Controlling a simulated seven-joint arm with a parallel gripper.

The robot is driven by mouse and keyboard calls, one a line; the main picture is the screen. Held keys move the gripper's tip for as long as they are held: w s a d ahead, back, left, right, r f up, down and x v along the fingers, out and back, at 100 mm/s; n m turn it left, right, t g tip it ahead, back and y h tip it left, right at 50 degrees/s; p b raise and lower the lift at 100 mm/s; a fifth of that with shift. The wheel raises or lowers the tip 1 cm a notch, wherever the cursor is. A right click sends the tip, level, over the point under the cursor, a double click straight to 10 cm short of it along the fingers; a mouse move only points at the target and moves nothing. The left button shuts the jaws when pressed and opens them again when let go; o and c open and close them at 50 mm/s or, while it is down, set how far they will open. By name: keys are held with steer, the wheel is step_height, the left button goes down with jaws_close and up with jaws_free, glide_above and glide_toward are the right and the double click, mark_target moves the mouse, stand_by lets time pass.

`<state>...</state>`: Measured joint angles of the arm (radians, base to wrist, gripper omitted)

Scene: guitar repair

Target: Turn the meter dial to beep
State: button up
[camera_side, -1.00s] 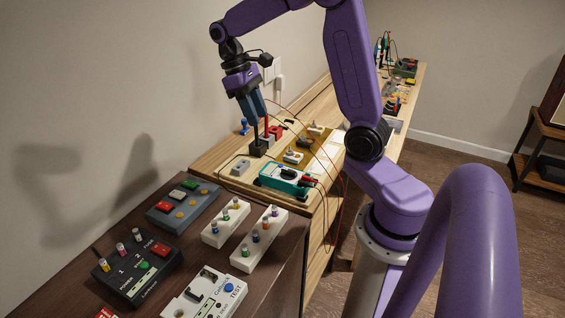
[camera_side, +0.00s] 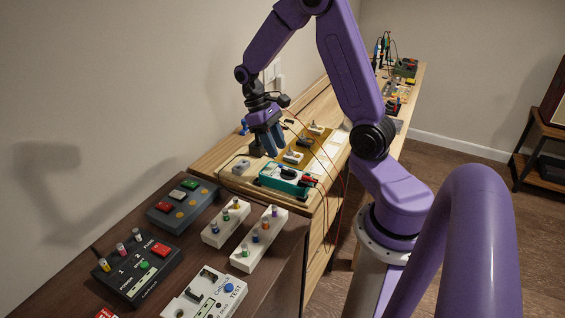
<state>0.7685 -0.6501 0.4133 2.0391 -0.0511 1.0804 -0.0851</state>
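The meter (camera_side: 271,181) is a teal multimeter with a white face, lying on the light wooden bench near its front edge. Its dark dial (camera_side: 289,173) shows on the face, too small to read its setting. Red and black leads plug in at its right end. My gripper (camera_side: 273,152) points down just behind the meter, apart from the dial and a little above the bench. Its blue fingers overlap in this view, and the gap between them is hard to see. I see nothing held between them.
Pedals (camera_side: 183,205) and white knob strips (camera_side: 262,238) fill the dark table in front. Thin wires arc near my gripper.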

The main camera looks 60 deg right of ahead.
mark_target(285, 169)
steer(key=shift+x, duration=3.1)
jaws_close()
